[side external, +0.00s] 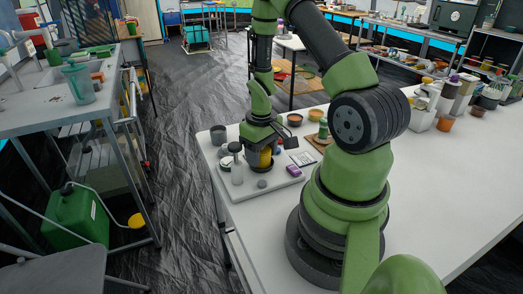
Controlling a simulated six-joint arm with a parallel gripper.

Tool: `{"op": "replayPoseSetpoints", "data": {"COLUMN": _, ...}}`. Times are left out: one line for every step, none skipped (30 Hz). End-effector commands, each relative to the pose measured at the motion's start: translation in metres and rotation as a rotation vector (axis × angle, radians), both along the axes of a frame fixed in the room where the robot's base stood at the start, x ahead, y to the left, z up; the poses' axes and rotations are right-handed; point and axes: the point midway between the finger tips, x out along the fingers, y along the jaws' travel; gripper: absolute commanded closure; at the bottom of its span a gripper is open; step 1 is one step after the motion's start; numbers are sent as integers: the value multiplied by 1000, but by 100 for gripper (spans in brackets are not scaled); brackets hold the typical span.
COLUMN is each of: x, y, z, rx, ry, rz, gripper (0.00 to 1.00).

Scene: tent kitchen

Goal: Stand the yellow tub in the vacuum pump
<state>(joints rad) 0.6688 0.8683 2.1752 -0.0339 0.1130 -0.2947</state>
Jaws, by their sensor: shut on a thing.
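My gripper (261,148) points down over the pale tray on the white table. It is shut on the yellow tub (265,159), which shows as a small yellow patch beneath the dark gripper body. Dark parts lie close around and under the tub, and may be the vacuum pump; I cannot tell them from my gripper at this size. I cannot tell whether the tub stands inside the pump or is held above it. The gripper hides the tub's upper part.
A green-topped jar (323,129) stands on a brown board behind. The table's left edge is close by.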

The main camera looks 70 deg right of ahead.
Motion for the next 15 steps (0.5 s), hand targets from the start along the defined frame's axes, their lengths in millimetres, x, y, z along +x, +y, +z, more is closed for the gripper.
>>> {"op": "replayPoseSetpoints", "data": {"x": 0, "y": 0, "z": -1, "rx": 0, "ry": 1, "rz": 0, "gripper": 61}}
{"op": "replayPoseSetpoints", "data": {"x": 0, "y": 0, "z": -2, "rx": 0, "ry": 1, "rz": -1, "gripper": 61}}
{"op": "replayPoseSetpoints", "data": {"x": 0, "y": 0, "z": -3, "rx": 0, "ry": 1, "rz": -1, "gripper": 61}}
{"op": "replayPoseSetpoints", "data": {"x": 0, "y": 0, "z": -3, "rx": 0, "ry": 1, "rz": -1, "gripper": 61}}
{"op": "replayPoseSetpoints", "data": {"x": 0, "y": 0, "z": -3, "rx": 0, "ry": 1, "rz": -1, "gripper": 45}}
{"op": "replayPoseSetpoints", "data": {"x": 0, "y": 0, "z": -3, "rx": 0, "ry": 0, "rz": -1, "gripper": 37}}
{"op": "replayPoseSetpoints", "data": {"x": 0, "y": 0, "z": -3, "rx": 0, "ry": 0, "rz": -1, "gripper": 37}}
{"op": "replayPoseSetpoints", "data": {"x": 0, "y": 0, "z": -3, "rx": 0, "ry": 0, "rz": -1, "gripper": 37}}
{"op": "replayPoseSetpoints", "data": {"x": 0, "y": 0, "z": -3, "rx": 0, "ry": 0, "rz": -1, "gripper": 37}}
{"op": "replayPoseSetpoints", "data": {"x": 0, "y": 0, "z": -3, "rx": 0, "ry": 0, "rz": -1, "gripper": 37}}
{"op": "replayPoseSetpoints", "data": {"x": 0, "y": 0, "z": -3, "rx": 0, "ry": 0, "rz": -1, "gripper": 37}}
{"op": "replayPoseSetpoints", "data": {"x": 0, "y": 0, "z": -3, "rx": 0, "ry": 0, "rz": -1, "gripper": 37}}
{"op": "replayPoseSetpoints", "data": {"x": 0, "y": 0, "z": -3, "rx": 0, "ry": 1, "rz": -1, "gripper": 37}}
{"op": "replayPoseSetpoints", "data": {"x": 0, "y": 0, "z": -3, "rx": 0, "ry": 0, "rz": -1, "gripper": 37}}
{"op": "replayPoseSetpoints", "data": {"x": 0, "y": 0, "z": -2, "rx": 0, "ry": 0, "rz": -1, "gripper": 37}}
